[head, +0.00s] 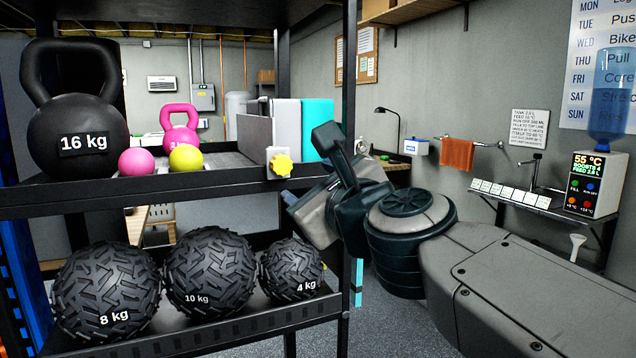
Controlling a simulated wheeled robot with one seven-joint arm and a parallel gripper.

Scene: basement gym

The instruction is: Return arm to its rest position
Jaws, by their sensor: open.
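My arm reaches in from the lower right in the head view, and its wrist bends at a large round joint. My gripper (334,172) is at the arm's end, just in front of the right end of the black shelf rack (190,199). It is open, and I see nothing held in it. The wrist hides part of the fingers, and I cannot tell whether they touch the rack's right post.
The rack holds a 16 kg kettlebell (78,125), a pink kettlebell (179,128), small balls, and medicine balls (210,272) below. A yellow knob (281,165) is close left of my gripper. A water dispenser (592,185) stands at right. Grey floor (385,325) shows below my arm.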

